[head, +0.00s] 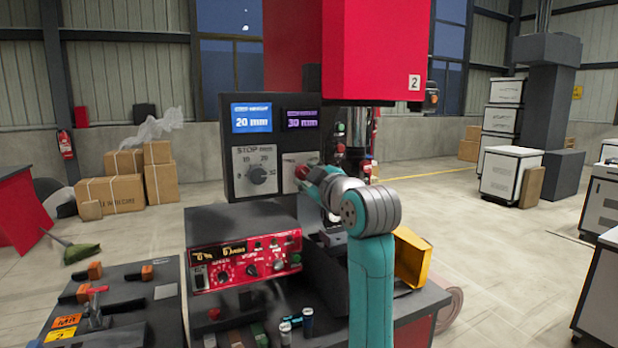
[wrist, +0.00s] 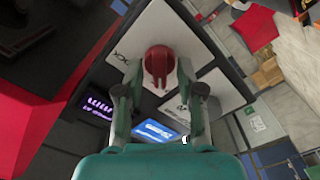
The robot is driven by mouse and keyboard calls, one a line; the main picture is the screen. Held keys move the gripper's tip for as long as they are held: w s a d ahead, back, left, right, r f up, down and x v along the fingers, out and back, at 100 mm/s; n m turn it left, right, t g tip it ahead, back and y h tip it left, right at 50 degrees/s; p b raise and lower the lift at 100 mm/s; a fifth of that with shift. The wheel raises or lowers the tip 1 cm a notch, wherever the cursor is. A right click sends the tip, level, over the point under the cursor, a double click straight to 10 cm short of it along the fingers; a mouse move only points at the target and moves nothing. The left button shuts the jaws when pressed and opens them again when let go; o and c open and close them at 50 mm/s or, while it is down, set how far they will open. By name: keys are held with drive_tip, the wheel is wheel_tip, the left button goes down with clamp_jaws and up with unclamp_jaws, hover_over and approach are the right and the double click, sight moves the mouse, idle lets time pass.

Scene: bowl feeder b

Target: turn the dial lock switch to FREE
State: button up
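The dial lock switch is a red knob (wrist: 160,60) on a white plate (wrist: 140,45) of the dark control panel. In the wrist view its raised grip ridge points down the picture, between printed labels that I cannot read surely. My gripper (wrist: 159,68) is open, with one finger on each side of the knob. Small gaps seem to show beside it; I cannot tell whether either finger touches. In the head view the knob (head: 301,172) is partly hidden by my gripper (head: 312,177), which reaches it from the right.
A black STOP dial (head: 257,176) sits left of the switch, below a blue 20 mm display (head: 251,118) and a purple 30 mm display (head: 300,120). A red control box (head: 244,262) stands below. A yellow bin (head: 412,258) is right of my arm.

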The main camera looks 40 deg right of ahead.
drive_tip(key=v, duration=1.2)
idle(0.6)
